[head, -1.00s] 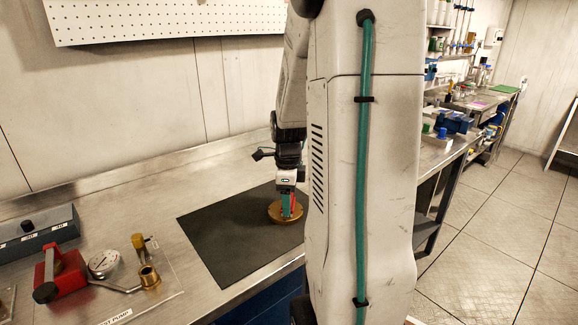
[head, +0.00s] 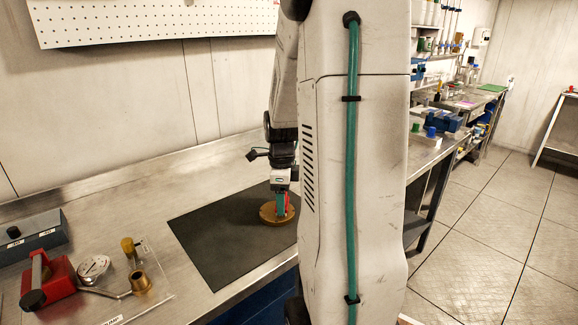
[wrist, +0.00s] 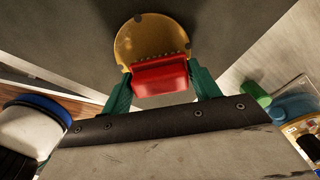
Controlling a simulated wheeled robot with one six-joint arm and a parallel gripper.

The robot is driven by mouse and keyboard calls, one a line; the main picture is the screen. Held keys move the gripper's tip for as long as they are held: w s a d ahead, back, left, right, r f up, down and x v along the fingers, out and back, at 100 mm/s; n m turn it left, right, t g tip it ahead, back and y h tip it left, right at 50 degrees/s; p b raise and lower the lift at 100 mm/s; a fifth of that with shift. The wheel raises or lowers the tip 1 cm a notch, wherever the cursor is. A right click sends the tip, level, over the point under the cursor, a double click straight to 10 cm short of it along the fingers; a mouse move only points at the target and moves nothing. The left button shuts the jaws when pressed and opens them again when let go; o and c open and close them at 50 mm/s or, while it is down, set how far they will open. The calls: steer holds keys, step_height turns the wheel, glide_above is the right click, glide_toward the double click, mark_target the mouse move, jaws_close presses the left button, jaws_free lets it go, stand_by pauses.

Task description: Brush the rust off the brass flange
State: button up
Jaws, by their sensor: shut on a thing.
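The brass flange (head: 268,215) is a flat golden-brown disc on the dark mat (head: 222,240). It also shows in the wrist view (wrist: 150,38), with small dark holes near its rim. My gripper (head: 282,200) points down over the flange, its green fingers (wrist: 160,84) shut on a red brush (wrist: 162,76). A row of dark bristle tufts shows along the brush's far edge, over the flange. The brush overlaps the near part of the disc; I cannot tell whether the bristles touch it. Rust patches are too small to make out.
My arm hides the bench's right part. The mat left of the flange is clear.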

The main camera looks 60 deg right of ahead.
steer(key=shift+s+d, duration=0.2)
steer(key=shift+d, duration=0.95)
step_height(320, 180, up, 3)
steer(key=shift+a+f, duration=0.1)
steer(key=shift+a, duration=0.05)
step_height(320, 180, up, 6)
steer(key=shift+f, duration=0.2)
